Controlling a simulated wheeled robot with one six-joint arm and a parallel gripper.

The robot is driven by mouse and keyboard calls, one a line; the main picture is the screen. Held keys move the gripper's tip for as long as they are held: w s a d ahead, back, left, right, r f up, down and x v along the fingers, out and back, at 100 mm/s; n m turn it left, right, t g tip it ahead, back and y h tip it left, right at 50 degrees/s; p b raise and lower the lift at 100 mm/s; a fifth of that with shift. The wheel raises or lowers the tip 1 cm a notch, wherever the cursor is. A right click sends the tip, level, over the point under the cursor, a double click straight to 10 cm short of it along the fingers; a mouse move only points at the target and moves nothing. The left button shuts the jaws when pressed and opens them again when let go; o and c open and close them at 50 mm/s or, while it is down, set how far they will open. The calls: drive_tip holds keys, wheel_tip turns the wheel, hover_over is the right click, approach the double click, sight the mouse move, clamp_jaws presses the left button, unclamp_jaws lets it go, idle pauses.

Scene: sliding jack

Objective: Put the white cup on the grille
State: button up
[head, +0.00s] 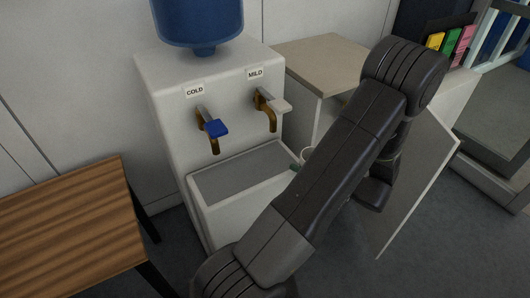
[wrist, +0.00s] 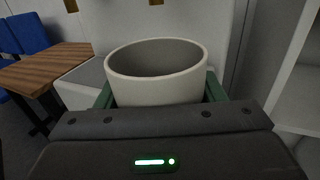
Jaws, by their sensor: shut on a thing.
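The white cup (wrist: 155,88) stands upright between the green fingers of my gripper (wrist: 160,93), which is shut on it. In the head view only a bit of the cup's rim (head: 307,153) shows behind my arm, with a green finger beside it. The grille (head: 238,174) is the grey, empty top of the white ledge at the front of the water dispenser. The cup is at the right end of the grille in the head view. My arm hides most of the cup and gripper there, so I cannot tell its height over the grille.
Above the grille hang the blue-levered COLD tap (head: 212,130) and the white-levered MILD tap (head: 270,106). A wooden table (head: 75,225) stands to the left. A cabinet (head: 325,65) with an open door (head: 420,170) stands to the right, close to my arm.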

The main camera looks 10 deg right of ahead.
drive_tip(key=x, duration=1.1)
drive_tip(key=shift+w, duration=0.1)
drive_tip(key=x, duration=0.3)
drive_tip(key=shift+a, duration=0.1)
drive_tip(key=shift+f, duration=0.7)
drive_tip(key=shift+f, duration=0.15)
drive_tip(key=shift+d+f, duration=0.15)
drive_tip(key=shift+d, duration=0.05)
drive_tip(key=o, duration=0.9)
drive_tip(key=shift+o, duration=0.2)
